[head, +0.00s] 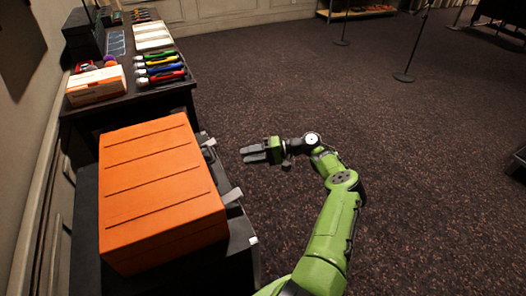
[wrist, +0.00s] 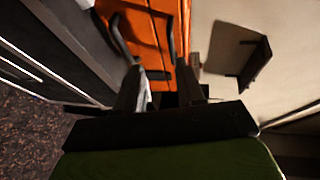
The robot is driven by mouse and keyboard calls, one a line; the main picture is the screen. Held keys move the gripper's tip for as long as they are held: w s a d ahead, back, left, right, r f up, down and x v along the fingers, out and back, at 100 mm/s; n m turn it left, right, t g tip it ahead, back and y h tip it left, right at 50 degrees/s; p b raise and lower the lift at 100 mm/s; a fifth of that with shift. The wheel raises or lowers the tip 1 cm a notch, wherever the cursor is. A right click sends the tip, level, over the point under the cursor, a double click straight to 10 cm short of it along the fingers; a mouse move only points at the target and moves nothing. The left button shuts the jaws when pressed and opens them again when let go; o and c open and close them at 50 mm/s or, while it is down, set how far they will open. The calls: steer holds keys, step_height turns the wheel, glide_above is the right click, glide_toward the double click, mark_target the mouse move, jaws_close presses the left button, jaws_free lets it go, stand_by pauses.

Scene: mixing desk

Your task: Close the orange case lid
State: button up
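The orange case (head: 165,185) lies on a dark stand at the left of the head view. Its grooved orange top looks flat and level, and I see no clear gap under the lid. Grey latch-like parts (head: 232,196) show along its right side. My gripper (head: 246,154) is to the right of the case, apart from it, with its fingers pointing left toward it. In the wrist view, the two fingers (wrist: 162,85) stand apart with nothing held between them. Orange surface (wrist: 155,30) with dark strips shows beyond them. The inside of the case is hidden.
A dark table (head: 130,112) behind the case holds an orange and white box (head: 96,88), several coloured tools (head: 160,68) and white boxes (head: 152,36). A wall runs along the left. The carpet (head: 400,130) to the right is open, with thin stands farther back.

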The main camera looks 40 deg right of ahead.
steer(key=v, duration=0.5)
steer(key=shift+s+d+r, duration=0.15)
steer(key=shift+s+d, duration=0.1)
steer(key=shift+d, duration=0.05)
